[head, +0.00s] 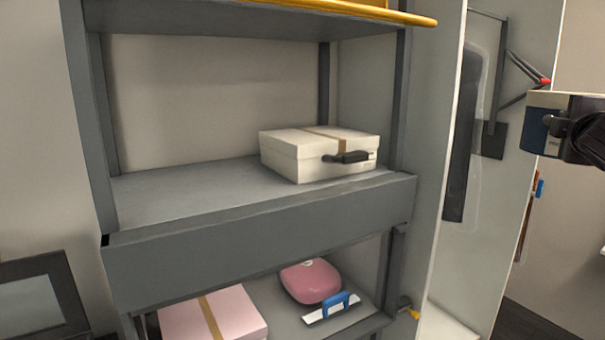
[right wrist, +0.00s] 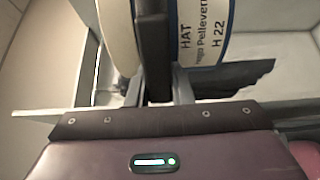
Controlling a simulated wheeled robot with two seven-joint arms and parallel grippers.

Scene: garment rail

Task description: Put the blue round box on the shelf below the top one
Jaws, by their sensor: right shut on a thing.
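The blue round box (head: 540,122), with a cream lid or band, is at the right edge of the head view, partly cut off and partly covered by my gripper. My right gripper (head: 578,135) is shut on it. In the right wrist view the box (right wrist: 205,40) shows a label reading "HAT" and "H 22", with a dark strip between the fingers (right wrist: 158,85). The shelf below the top one (head: 190,192) is a grey board left of the held box, apart from it. The top shelf (head: 230,18) is above. My left gripper is not in view.
A white box (head: 300,160) with a tan strap and black handle sits on that shelf's right part; its left part is bare. Below are a pink box (head: 190,318), a pink rounded case (head: 310,281) and a blue-handled tool (head: 332,307). Panels (head: 490,170) stand at right.

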